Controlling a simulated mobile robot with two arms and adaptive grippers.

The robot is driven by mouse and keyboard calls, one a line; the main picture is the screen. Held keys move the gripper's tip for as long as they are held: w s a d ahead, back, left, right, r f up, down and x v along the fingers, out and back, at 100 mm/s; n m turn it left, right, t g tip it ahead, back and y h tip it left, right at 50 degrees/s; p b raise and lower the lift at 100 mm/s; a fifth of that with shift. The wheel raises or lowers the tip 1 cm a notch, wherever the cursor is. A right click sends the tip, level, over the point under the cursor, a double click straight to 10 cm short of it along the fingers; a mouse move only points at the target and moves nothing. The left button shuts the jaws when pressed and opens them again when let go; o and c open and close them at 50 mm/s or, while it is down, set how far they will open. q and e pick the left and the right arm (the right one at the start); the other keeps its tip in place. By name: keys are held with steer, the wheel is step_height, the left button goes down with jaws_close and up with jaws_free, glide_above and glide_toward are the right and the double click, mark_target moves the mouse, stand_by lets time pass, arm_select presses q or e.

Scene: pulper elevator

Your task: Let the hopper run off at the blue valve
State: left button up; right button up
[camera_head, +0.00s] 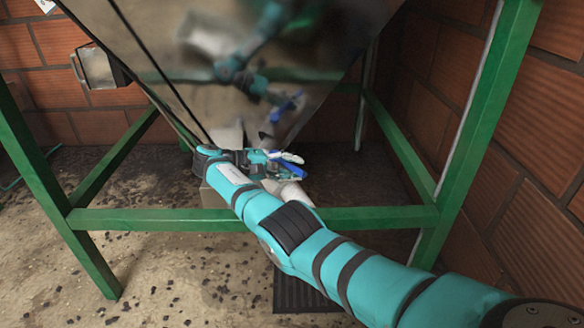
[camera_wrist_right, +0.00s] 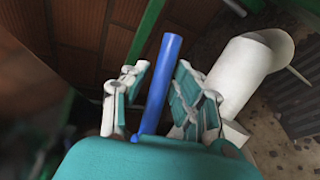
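The hopper (camera_head: 225,60) is a shiny metal funnel narrowing downward inside a green frame. Its blue valve handle (camera_head: 293,170) shows in the head view by my right gripper (camera_head: 286,163), low under the hopper. In the right wrist view the blue handle (camera_wrist_right: 160,80) is a straight bar standing between the two fingers of my right gripper (camera_wrist_right: 160,88). The fingers are apart, one on each side of it, and do not look closed on it. A white outlet pipe (camera_wrist_right: 250,68) is beside the right finger. The valve body is mostly hidden. My left gripper is not in view.
A green frame crossbar (camera_head: 340,218) runs below my right arm, with green legs (camera_head: 480,120) at both sides. Brick walls (camera_head: 540,150) stand behind and to the right. A dark grate (camera_head: 300,296) lies on the dirty floor. A small box (camera_head: 100,68) is at upper left.

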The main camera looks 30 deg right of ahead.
mark_target(292, 165)
steer(key=o, duration=0.9)
step_height(292, 165, up, 8)
steer(key=shift+w+f, duration=0.1)
steer(key=shift+w, duration=0.05)
steer(key=r, duration=0.2)
steer(key=shift+s+r, duration=0.2)
steer(key=shift+r, duration=0.1)
steer(key=c, duration=0.9)
steer(key=shift+f, duration=0.1)
steer(key=shift+c, duration=0.2)
